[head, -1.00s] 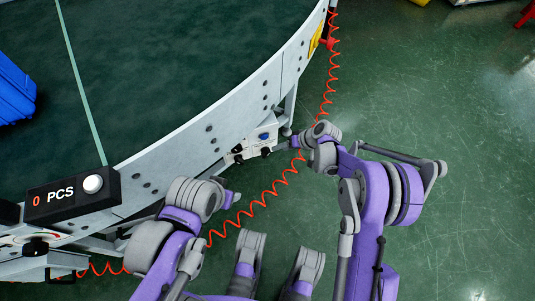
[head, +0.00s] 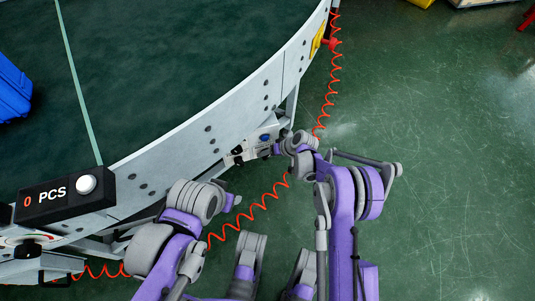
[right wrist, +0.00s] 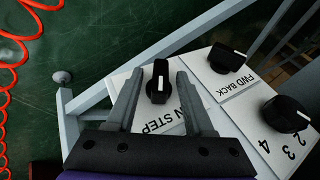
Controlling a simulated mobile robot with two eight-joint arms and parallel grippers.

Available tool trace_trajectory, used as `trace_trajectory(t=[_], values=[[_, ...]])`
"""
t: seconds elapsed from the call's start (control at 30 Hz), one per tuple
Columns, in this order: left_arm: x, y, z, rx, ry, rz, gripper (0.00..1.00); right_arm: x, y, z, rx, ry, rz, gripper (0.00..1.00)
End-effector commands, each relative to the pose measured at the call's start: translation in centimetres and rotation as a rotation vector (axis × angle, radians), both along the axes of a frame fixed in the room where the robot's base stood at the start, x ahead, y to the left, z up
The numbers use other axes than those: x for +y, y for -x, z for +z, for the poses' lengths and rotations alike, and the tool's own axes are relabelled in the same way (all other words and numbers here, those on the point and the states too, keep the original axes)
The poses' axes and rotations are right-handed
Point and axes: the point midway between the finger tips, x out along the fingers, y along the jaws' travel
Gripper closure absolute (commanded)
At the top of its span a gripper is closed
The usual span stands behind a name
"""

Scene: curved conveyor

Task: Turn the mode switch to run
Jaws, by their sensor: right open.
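The mode switch is a black knob (right wrist: 158,88) with a white mark, on a white panel beside the partly hidden lettering "N STEP", in the right wrist view. My right gripper (right wrist: 158,74) is open, with one finger on each side of this knob; I cannot tell whether either touches it. In the head view the control panel (head: 239,153) hangs on the conveyor's outer side, and my right gripper (head: 274,150) is at its right end, small and partly hidden. My left gripper (head: 233,202) is low, left of the right arm, its fingers unclear.
Close by on the panel are a "FWD BACK" knob (right wrist: 228,58) and a numbered knob (right wrist: 285,114). A blue button (head: 265,138) is on the panel. A red coiled hose (head: 262,202) runs below the conveyor (head: 200,148). A PCS counter box (head: 65,199) stands left.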

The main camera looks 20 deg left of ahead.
Motion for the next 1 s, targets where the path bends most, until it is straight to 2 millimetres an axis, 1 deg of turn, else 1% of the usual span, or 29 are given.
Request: trace_trajectory(t=[0.07, 0.2, 0.27, 0.3, 0.37, 0.77, 1.0], values=[[0.00, 0.00, 0.00, 0.000, 0.000, 0.000, 0.44, -0.01, 0.00, 0.02, 0.000, 0.000, 0.000, 0.47], [0.00, 0.00, 0.00, 0.000, 0.000, 0.000, 0.44, -0.03, 0.00, 0.03, 0.000, 0.000, 0.000, 0.73], [0.00, 0.00, 0.00, 0.000, 0.000, 0.000, 0.44, -0.03, 0.00, 0.03, 0.000, 0.000, 0.000, 0.83], [0.00, 0.00, 0.00, 0.000, 0.000, 0.000, 0.44, -0.03, 0.00, 0.03, 0.000, 0.000, 0.000, 0.91], [0.00, 0.00, 0.00, 0.000, 0.000, 0.000, 0.44, -0.04, 0.00, 0.04, 0.000, 0.000, 0.000, 1.00], [0.00, 0.02, 0.07, 0.000, 0.000, 0.000, 0.44, 0.02, 0.03, 0.10, -0.009, 0.013, 0.000, 1.00], [0.00, 0.09, 0.42, 0.001, 0.000, 0.000, 0.44, 0.17, 0.15, 0.21, -0.066, 0.098, 0.002, 1.00]])
